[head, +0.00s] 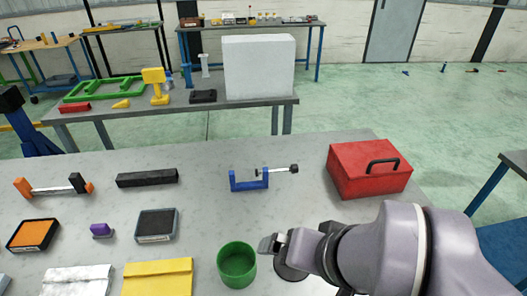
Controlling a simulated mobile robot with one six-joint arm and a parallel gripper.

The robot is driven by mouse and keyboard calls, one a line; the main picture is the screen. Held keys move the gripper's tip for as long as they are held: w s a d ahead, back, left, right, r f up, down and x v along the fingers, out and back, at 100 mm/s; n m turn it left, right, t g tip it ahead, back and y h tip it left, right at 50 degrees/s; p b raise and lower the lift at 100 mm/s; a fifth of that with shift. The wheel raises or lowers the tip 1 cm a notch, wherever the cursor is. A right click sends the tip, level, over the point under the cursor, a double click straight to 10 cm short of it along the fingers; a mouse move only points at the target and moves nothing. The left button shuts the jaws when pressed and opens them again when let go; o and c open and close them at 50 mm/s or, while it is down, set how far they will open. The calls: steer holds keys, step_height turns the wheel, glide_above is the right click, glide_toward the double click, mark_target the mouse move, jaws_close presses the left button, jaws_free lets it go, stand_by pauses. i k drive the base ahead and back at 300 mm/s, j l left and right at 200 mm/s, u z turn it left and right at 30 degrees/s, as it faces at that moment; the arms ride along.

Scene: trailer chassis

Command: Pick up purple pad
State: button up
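A small purple pad (100,229) lies on the near grey table, between an orange-topped pad (33,234) on its left and a dark grey pad (156,224) on its right. My gripper (270,245) is above the table to the right of the purple pad, well apart from it, near a green round cup (237,264). Its fingers are seen from the side and partly overlap, so their opening and anything between them cannot be made out.
A blue clamp (249,182), a red toolbox (369,171), a black bar (147,179) and an orange clamp (52,187) stand farther back. A yellow folded cloth (157,278) and a white one (77,281) lie in front. Bare table separates the dark pad from the cup.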

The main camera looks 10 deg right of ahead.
mark_target(100, 232)
steer(key=u, duration=1.5)
steer(key=k+j, duration=0.05)
